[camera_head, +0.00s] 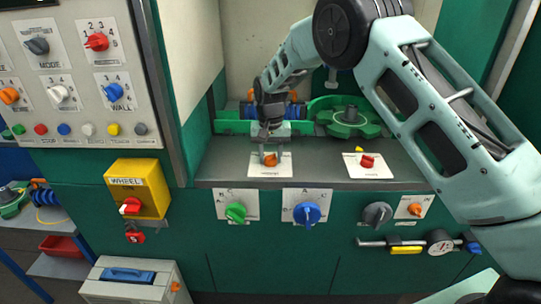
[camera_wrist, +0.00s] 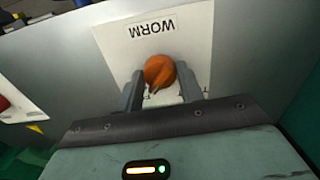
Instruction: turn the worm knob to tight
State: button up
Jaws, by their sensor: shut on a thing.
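The worm knob (camera_wrist: 159,71) is orange and sits on a white plate (camera_wrist: 110,50) lettered WORM, which reads upside down in the wrist view. In the head view the knob (camera_head: 271,160) is on its plate (camera_head: 284,170) on the grey ledge. My gripper (camera_wrist: 160,88) is over the knob with one finger on each side, shut on it; in the head view my gripper (camera_head: 268,150) points down at the plate. The small lettering below the knob is partly hidden by the fingers, so the knob's setting cannot be read.
A red knob (camera_head: 367,161) on a white plate stands to the right on the same ledge (camera_head: 325,160). A green round part (camera_head: 349,118) is behind. Green (camera_head: 236,212) and blue (camera_head: 307,214) knobs are on the front panel below. A switch panel (camera_head: 75,75) is at left.

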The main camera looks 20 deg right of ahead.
jog(key=n+b, duration=0.1)
jog(key=n, duration=0.3)
jog(key=shift+n, duration=0.3)
jog(key=n, duration=0.4)
jog(key=shift+r, duration=0.1)
jog(key=n, duration=0.5)
jog(key=shift+w, duration=0.1)
jog(key=shift+n, duration=1.9)
jog(key=o, duration=1)
